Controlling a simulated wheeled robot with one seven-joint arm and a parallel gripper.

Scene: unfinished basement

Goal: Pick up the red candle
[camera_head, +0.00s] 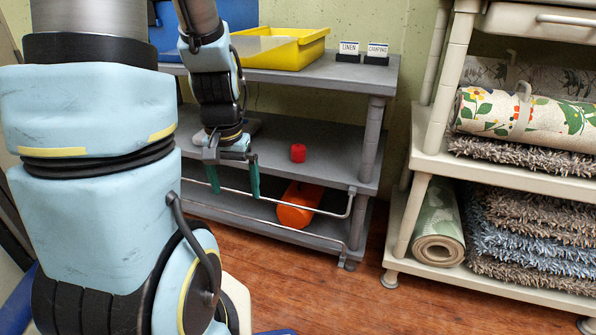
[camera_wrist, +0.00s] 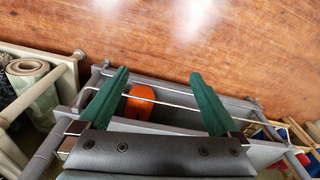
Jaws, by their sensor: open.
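The red candle (camera_head: 298,153) is a small, short red cylinder standing upright on the middle shelf of the grey shelving unit (camera_head: 335,155). My gripper (camera_head: 234,182) points down in front of the shelving, to the left of the candle and apart from it. Its two green fingers are spread, with nothing between them. In the wrist view my gripper (camera_wrist: 158,95) is also open and empty. I cannot make out the red candle in the wrist view.
A yellow tray (camera_head: 283,48) and two small labels sit on the top shelf. A beige rack (camera_head: 431,162) with rolled mats and rugs stands at right. The wooden floor between is clear.

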